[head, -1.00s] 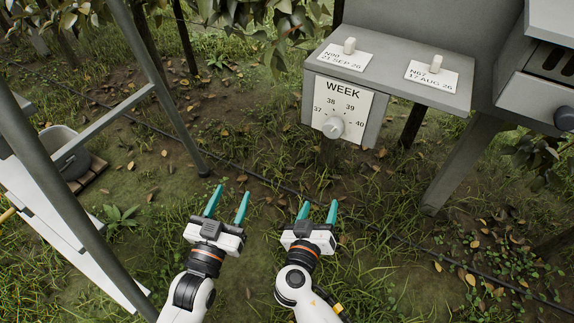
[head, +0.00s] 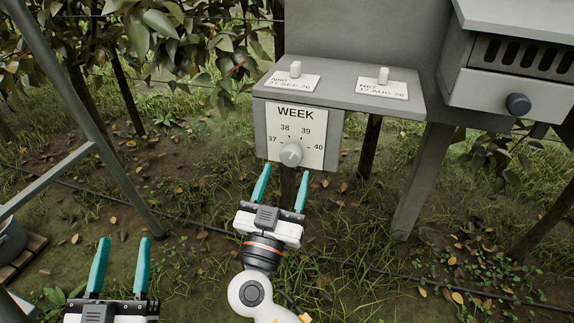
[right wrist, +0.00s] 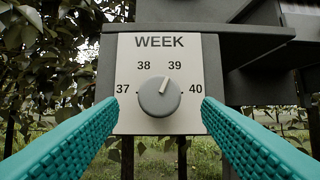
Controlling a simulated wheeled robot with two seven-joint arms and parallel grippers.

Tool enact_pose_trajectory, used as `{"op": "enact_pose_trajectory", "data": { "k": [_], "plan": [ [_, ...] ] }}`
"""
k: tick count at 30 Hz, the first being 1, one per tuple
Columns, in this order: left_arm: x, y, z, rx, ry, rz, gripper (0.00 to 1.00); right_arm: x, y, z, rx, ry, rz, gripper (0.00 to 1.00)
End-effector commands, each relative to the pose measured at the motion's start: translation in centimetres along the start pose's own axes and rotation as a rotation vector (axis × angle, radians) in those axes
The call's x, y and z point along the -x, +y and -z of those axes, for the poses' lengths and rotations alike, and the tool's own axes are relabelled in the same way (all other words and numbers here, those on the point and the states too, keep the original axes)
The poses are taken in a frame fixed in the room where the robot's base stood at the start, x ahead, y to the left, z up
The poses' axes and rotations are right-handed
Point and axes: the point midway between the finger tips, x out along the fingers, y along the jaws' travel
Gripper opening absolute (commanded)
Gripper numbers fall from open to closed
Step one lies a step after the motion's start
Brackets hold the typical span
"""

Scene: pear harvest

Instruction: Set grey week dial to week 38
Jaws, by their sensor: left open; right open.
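The grey week dial (head: 291,154) is a round knob on a white WEEK plate (head: 314,142) with numbers 37 to 40. In the right wrist view the dial (right wrist: 159,97) has a white mark that slants up and right, toward 39. My right gripper (head: 284,171) is open and empty. Its teal fingers point at the plate. In the wrist view the right gripper's fingertips (right wrist: 161,104) lie to either side of the knob, apart from it. My left gripper (head: 125,240) is open and empty at the lower left, away from the dial.
The plate is on the front of a grey box (head: 410,104) with two date cards and small white knobs on top. A grey drawer unit (head: 504,86) with a dark knob is at the right. A grey frame post (head: 108,155) stands at the left. Leaves hang behind.

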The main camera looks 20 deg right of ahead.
Motion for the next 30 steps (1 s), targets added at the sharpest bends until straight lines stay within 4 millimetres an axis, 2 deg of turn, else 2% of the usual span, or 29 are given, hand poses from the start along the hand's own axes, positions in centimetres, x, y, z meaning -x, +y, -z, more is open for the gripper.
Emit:
{"op": "enact_pose_trajectory", "data": {
  "k": [3,6,17,25,30],
  "plan": [
    [0.0,0.1,0.6,-0.002,0.045,-0.002,0.5,-1.7,0.0,-0.1,0.002,0.0,0.0,0.59],
    [0.1,0.2,1.0,-0.003,0.071,-0.004,0.5,-2.6,0.1,0.0,0.001,0.0,-0.001,0.59],
    [0.1,0.2,1.3,-0.003,0.087,-0.005,0.5,-3.0,0.1,0.1,0.001,0.001,-0.002,0.59],
    [0.1,0.2,1.3,-0.004,0.087,-0.005,0.5,-3.0,0.1,0.1,0.001,0.001,-0.002,0.16],
    [0.1,0.2,1.3,-0.004,0.086,-0.005,0.5,-3.0,0.0,0.1,0.007,0.001,-0.004,0.14]
  ]
}}
